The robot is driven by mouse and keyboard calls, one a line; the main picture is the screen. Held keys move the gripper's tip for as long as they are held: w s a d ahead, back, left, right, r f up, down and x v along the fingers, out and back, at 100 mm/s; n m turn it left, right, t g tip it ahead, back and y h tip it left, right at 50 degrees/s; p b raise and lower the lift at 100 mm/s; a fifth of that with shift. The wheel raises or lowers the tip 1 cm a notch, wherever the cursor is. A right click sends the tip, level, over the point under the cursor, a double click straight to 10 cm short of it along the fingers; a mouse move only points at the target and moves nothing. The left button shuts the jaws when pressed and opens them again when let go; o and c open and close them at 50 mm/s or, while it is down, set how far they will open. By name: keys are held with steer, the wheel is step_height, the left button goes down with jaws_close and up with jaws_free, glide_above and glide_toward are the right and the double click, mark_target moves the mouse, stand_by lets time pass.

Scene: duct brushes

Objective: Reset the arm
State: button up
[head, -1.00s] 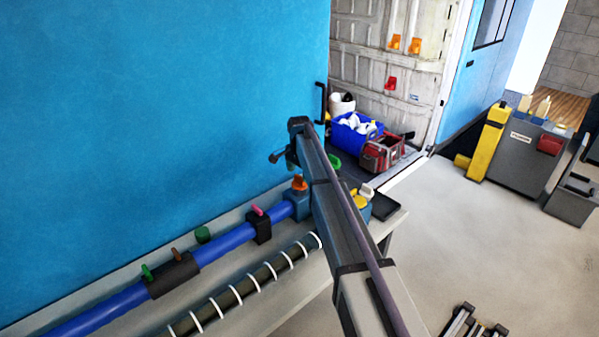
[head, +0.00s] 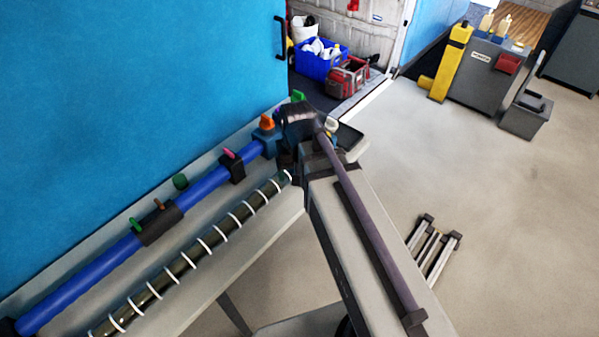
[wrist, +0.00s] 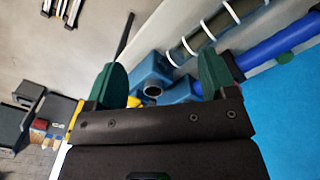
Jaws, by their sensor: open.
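My gripper (wrist: 163,78) shows in the wrist view with its two green fingers wide apart and nothing between them. A blue fitting (wrist: 153,86) with a round opening shows beyond the gap, apart from the fingers as far as I can tell. In the head view my arm crosses from the lower right to the bench end, and its far part hides most of the gripper. A blue duct (head: 84,286) lies along the bench, with brushes with green (head: 136,224), brown (head: 159,204), pink (head: 229,153) and orange (head: 266,122) handles along it.
A dark tube with white rings (head: 200,248) lies in front of the duct on the pale bench (head: 235,262). The blue wall (head: 130,90) stands close behind. A blue bin (head: 318,60) and red toolbox (head: 348,76) stand beyond. The floor (head: 480,200) at right is mostly clear.

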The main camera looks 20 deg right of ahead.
steer(key=s+f+n+b, duration=0.1)
steer(key=s+f+b, duration=0.3)
steer(key=f+b, duration=0.2)
steer(key=shift+f, duration=0.3)
